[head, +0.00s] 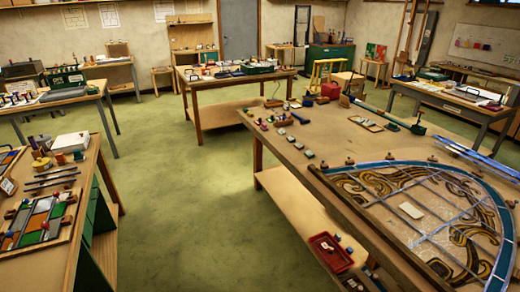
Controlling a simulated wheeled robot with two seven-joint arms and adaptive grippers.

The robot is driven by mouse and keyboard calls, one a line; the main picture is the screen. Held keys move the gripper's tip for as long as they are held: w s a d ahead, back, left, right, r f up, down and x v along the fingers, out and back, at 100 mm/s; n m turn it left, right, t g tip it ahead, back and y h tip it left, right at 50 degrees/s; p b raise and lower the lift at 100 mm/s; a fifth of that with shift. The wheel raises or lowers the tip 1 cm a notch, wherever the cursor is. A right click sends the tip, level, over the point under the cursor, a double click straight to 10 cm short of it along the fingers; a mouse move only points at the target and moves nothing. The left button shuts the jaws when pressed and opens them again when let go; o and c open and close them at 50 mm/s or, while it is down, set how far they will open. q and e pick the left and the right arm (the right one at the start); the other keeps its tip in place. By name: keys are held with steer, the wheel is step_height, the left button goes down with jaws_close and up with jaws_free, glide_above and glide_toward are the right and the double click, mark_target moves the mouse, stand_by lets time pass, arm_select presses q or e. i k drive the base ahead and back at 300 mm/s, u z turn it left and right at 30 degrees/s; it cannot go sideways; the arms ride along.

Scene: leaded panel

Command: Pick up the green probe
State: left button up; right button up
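I cannot make out with certainty which thing is the green probe. A long thin dark tool with a green end (418,129) lies on the large workbench (330,150) at the right. Its shaft runs back to the left towards a block near the far edge. A small green-topped item also seems to lie among the small things on this bench, too small to name. Neither of my grippers shows in the head view.
A curved leaded panel (430,215) with a blue border covers the near right of the bench. A red tray (330,253) sits low beneath its edge. A left bench (85,205) holds coloured glass, rods and jars. The green floor (195,220) between is clear.

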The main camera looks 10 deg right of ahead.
mark_target(310, 154)
steer(key=u, duration=0.55)
steer(key=i, duration=1.35)
steer(key=z, duration=0.25)
